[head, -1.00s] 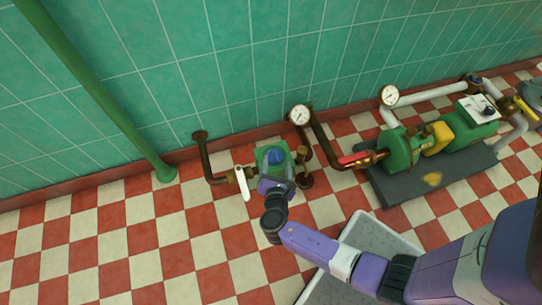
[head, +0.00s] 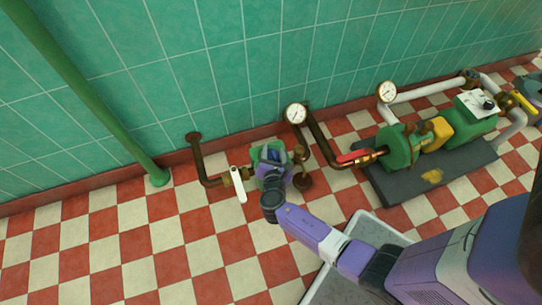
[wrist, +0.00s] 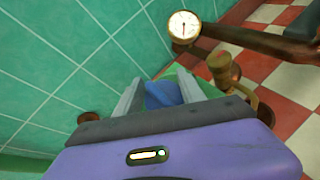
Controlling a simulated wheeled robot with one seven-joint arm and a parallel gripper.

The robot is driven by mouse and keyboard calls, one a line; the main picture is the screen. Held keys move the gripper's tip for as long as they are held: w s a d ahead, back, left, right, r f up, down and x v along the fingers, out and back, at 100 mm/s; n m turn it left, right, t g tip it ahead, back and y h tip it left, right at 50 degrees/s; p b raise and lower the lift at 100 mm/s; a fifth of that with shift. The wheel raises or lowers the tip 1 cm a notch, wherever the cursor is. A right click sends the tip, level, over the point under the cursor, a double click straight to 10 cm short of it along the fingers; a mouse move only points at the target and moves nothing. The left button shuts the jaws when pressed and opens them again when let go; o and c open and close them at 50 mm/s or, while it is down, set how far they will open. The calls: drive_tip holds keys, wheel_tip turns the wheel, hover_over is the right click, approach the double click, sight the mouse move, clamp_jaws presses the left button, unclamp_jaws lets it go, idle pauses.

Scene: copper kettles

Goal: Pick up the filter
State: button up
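A blue part, which I take to be the filter (head: 273,154), sits in a green housing (head: 257,174) on the pipe run by the wall. My gripper (head: 271,156) is at the housing, with its fingers spread on either side of the blue part. In the wrist view the blue filter (wrist: 162,94) shows between the two grey fingers (wrist: 160,88). The fingers look apart, and I see no clear grip on it. The lower part of the filter is hidden by my gripper and the housing.
A white-handled valve (head: 238,184) stands close left of the housing. A gauge (head: 295,114) and brown pipes are close behind and right. A green pump (head: 398,148) on a dark base lies further right. The checkered floor at front left is clear.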

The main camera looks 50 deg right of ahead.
clamp_jaws()
wheel_tip(320, 180, up, 20)
drive_tip(key=p, duration=1.1)
drive_tip(key=w+a+r+n+t+y, duration=0.3)
drive_tip(key=w+a+r+n+y, duration=0.1)
drive_tip(key=a+r, duration=0.6)
drive_tip(key=w+a+r+n+t+y, duration=0.2)
drive_tip(key=w+a+r+n+y, duration=0.15)
drive_tip(key=a+r, duration=0.65)
drive_tip(key=s+a+r+n+y+p, duration=0.1)
drive_tip(key=s+r+n+y+p, duration=0.2)
drive_tip(key=p, duration=1.8)
drive_tip(key=s+r, duration=0.1)
drive_tip(key=s, duration=0.1)
drive_tip(key=shift+s+a+t+y, duration=0.25)
drive_tip(key=shift+s+t+y, duration=0.05)
drive_tip(key=shift+s+y, duration=0.1)
